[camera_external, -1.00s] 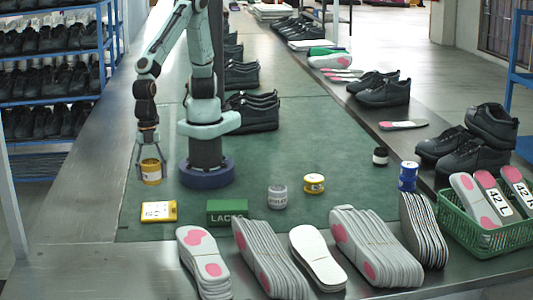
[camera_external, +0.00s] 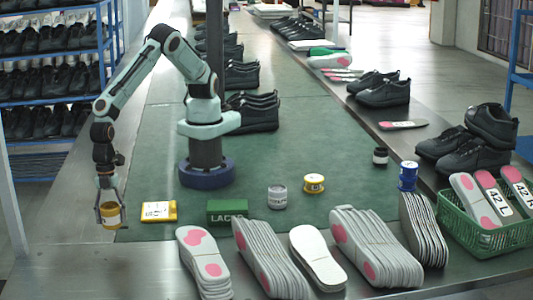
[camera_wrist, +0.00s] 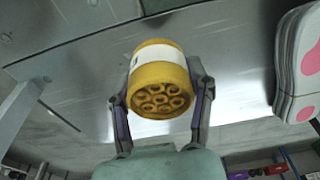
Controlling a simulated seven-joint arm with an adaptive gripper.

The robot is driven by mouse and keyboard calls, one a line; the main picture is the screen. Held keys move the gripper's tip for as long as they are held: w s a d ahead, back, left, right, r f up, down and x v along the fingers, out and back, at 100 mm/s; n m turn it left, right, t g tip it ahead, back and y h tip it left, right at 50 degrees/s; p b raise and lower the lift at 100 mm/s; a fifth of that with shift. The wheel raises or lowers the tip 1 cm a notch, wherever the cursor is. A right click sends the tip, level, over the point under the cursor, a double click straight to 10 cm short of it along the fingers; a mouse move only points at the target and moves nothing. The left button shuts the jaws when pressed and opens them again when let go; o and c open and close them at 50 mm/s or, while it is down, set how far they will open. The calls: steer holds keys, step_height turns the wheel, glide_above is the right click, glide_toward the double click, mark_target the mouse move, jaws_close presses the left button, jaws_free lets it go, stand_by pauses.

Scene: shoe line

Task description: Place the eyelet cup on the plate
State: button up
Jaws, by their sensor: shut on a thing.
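The eyelet cup (camera_external: 111,215) is a short yellow cup with a white label band; in the wrist view its face (camera_wrist: 160,95) shows several ring-shaped eyelets. My gripper (camera_external: 110,208) is shut around it, with one finger on each side in the wrist view (camera_wrist: 160,92). It hangs over or near the bare metal strip left of the green mat; the exact height is unclear. A flat yellow piece with a white label (camera_external: 158,211) lies to its right on the mat's near left corner. I cannot tell whether this is the plate, and no other clear plate shows.
A green box (camera_external: 227,212), a grey tin (camera_external: 277,198), a yellow tin (camera_external: 314,184) and a blue tin (camera_external: 408,177) stand on the mat. Stacked insoles (camera_external: 375,248) line the front. A green basket (camera_external: 490,238) is at right. The metal strip (camera_external: 70,255) near the cup is clear.

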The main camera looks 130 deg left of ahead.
mark_target(110, 253)
steer(key=shift+w+d+f, duration=0.2)
steer(key=shift+d+f, duration=0.6)
steer(key=shift+f, duration=0.15)
steer(key=shift+w+d+f, duration=0.1)
steer(key=shift+d+f, duration=0.1)
steer(key=shift+f, duration=0.8)
steer(key=shift+d+f, duration=0.15)
steer(key=shift+f, duration=0.8)
steer(key=o, duration=1.2)
steer(key=shift+f, duration=0.15)
steer(key=r, duration=0.4)
steer(key=s+a+r, duration=0.1)
steer(key=r, duration=0.7)
steer(key=shift+s+a+r, duration=0.15)
steer(key=shift+a, duration=0.05)
